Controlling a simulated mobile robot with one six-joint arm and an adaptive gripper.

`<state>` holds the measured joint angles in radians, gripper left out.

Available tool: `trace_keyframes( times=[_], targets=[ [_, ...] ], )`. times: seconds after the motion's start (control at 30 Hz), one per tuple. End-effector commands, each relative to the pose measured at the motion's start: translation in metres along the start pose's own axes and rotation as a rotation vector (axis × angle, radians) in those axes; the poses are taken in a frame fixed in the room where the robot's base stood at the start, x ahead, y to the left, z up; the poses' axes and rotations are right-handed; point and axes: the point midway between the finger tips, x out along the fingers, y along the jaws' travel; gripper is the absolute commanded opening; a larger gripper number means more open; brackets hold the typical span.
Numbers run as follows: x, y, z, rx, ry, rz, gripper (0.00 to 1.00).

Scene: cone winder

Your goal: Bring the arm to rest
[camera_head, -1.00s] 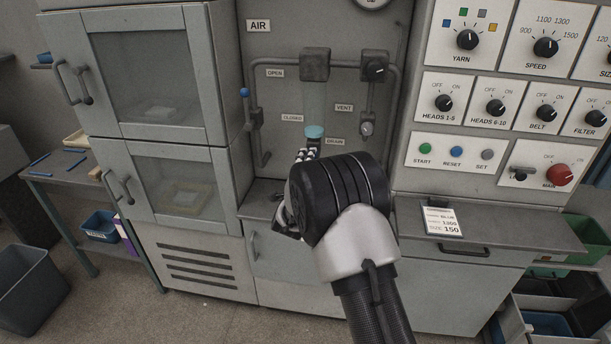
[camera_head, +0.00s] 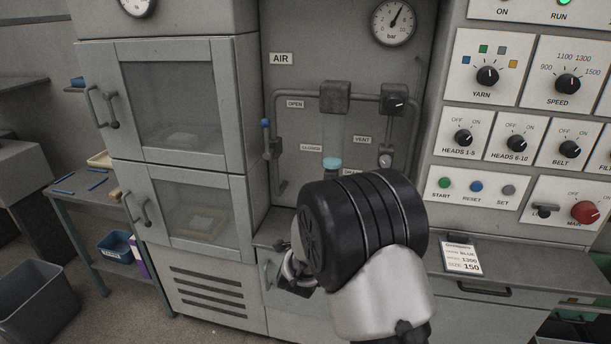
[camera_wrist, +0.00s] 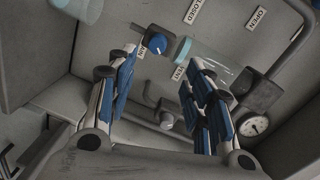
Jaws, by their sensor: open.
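My arm (camera_head: 375,235) is raised and bent in front of the air panel, with its large black joint nearest the body camera. Beyond the fingers are a clear bowl with a light blue band (camera_wrist: 182,48), a blue knob (camera_wrist: 157,43) and pipes. I cannot tell the exact gap between fingers and pipework.
The air panel carries a pressure gauge (camera_head: 393,22), a blue-tipped lever (camera_head: 266,124) and a light-blue-banded bowl (camera_head: 331,163). A two-door cabinet (camera_head: 185,110) stands left. The control panel (camera_head: 535,145) and a ledge with a card (camera_head: 461,257) are right. A bin (camera_head: 38,305) stands lower left.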

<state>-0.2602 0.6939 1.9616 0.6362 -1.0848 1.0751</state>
Motion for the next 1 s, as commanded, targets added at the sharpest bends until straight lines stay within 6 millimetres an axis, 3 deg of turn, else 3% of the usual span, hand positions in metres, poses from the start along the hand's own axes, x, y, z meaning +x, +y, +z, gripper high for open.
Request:
trace_keyframes(
  times=[0.17, 0.33, 0.47, 0.67, 0.8, 0.9, 1.0],
  targets=[
    [-0.026, -0.046, -0.008, -0.144, -0.161, 0.096, 0.47],
    [-0.084, -0.073, -0.022, -0.38, -0.373, 0.193, 0.47],
    [-0.144, -0.079, -0.041, -0.583, -0.53, 0.252, 0.47],
    [-0.252, -0.062, -0.085, -0.917, -0.756, 0.338, 0.47],
    [-0.328, -0.035, -0.122, -1.137, -0.9, 0.408, 0.47],
    [-0.372, -0.017, -0.146, -1.256, -0.981, 0.456, 0.47],
    [-0.402, -0.002, -0.162, -1.335, -1.04, 0.494, 0.47]
  ],
)
